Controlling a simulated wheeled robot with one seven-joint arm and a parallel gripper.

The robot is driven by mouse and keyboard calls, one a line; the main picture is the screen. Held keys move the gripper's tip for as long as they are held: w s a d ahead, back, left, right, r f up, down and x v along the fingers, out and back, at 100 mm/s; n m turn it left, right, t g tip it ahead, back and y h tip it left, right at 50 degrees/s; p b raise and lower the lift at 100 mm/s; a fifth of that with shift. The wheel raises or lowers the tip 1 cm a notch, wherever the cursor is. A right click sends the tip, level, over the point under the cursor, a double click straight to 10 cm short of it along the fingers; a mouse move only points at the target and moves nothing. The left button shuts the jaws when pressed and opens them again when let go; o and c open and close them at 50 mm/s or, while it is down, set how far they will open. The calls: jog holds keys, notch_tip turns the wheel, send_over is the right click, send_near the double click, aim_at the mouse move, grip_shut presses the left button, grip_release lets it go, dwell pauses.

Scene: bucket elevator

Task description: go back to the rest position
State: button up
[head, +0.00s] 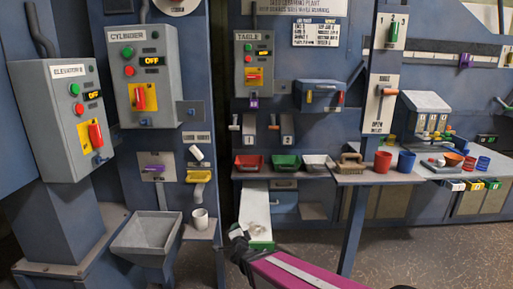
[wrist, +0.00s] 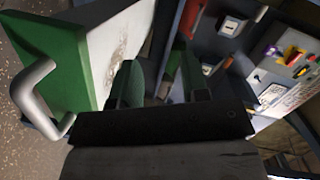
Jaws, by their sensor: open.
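My gripper (head: 239,233) is low in the middle of the head view, at the end of my magenta arm. It is just left of the front end of a long white drawer-like tray with a green front (head: 260,244). In the wrist view my gripper (wrist: 158,82) shows two dark green fingers standing apart, with nothing between them. There the green front (wrist: 50,75) and its grey bar handle (wrist: 35,100) are at the left, close beside the fingers. Whether the gripper touches the tray cannot be told.
A shelf holds red, green and white bins (head: 286,163). A hopper (head: 147,235) and a white cup (head: 200,218) are at lower left. Control boxes (head: 143,80) line the wall. The floor at right (head: 420,255) is clear.

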jog(key=s+d+n+g+h, duration=0.1)
jog(key=s+d+n+g, duration=0.2)
jog(key=d, duration=0.6)
jog(key=s+d+f+n+g, duration=0.1)
jog(key=s+d+n+g, duration=0.3)
jog(key=d+g, duration=0.3)
jog(key=s+d+n+g+h, duration=0.1)
jog(key=s+d+n+g, duration=0.2)
jog(key=d+g, duration=0.3)
jog(key=d+n, duration=0.1)
jog(key=d, duration=0.4)
jog(key=shift+s+d+f+n+h, duration=0.15)
jog(key=shift+s+f+n+h, duration=0.15)
jog(key=shift+n, duration=0.1)
